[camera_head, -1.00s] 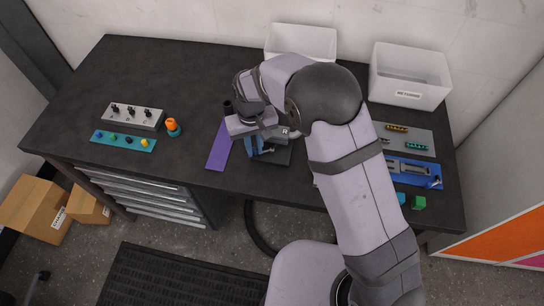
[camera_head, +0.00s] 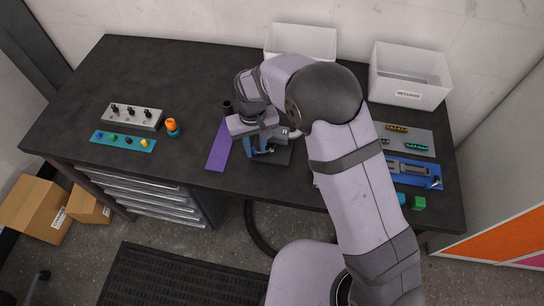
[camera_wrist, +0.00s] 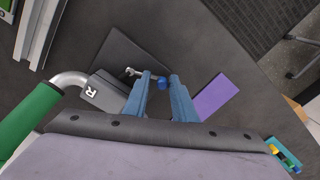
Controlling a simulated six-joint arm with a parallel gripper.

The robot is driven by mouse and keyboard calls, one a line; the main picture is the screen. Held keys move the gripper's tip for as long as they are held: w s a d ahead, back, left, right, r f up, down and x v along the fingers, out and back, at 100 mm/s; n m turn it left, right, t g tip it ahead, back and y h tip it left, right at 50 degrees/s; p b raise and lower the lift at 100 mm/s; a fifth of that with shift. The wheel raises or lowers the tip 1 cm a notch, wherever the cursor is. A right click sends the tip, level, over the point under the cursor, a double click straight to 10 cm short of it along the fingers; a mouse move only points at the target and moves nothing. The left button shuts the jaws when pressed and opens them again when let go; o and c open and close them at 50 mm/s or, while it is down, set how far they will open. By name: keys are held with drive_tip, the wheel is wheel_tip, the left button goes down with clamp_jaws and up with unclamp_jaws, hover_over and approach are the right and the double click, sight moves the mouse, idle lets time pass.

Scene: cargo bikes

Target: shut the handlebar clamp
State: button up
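In the wrist view the handlebar clamp shows as a dark block marked R (camera_wrist: 95,92), with a bent silver handlebar tube (camera_wrist: 70,79) and a green grip (camera_wrist: 28,118) at its left. A small silver bolt or lever (camera_wrist: 132,72) and a blue end piece (camera_wrist: 162,83) show right of the block. My gripper (camera_wrist: 161,77) has its two blue fingers apart, one on each side of the blue piece; I cannot tell whether they touch it. In the head view my gripper (camera_head: 260,147) is low over the clamp stand, and my wrist hides most of the clamp.
A purple strip (camera_head: 218,148) lies just left of the clamp. A grey block with knobs (camera_head: 133,117), a teal strip (camera_head: 122,141) and an orange-topped piece (camera_head: 173,127) are further left. White bins (camera_head: 410,92) stand behind. A blue tray (camera_head: 414,174) lies right.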

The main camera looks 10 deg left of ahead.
sight(255, 149)
drive_tip(key=shift+d+r+p, duration=0.15)
drive_tip(key=shift+r+p, duration=0.4)
drive_tip(key=shift+r, duration=0.05)
drive_tip(key=shift+r+p, duration=1)
drive_tip(key=shift+r, duration=0.5)
drive_tip(key=shift+r+p, duration=1.25)
drive_tip(key=shift+r, duration=0.3)
drive_tip(key=shift+a, duration=0.2)
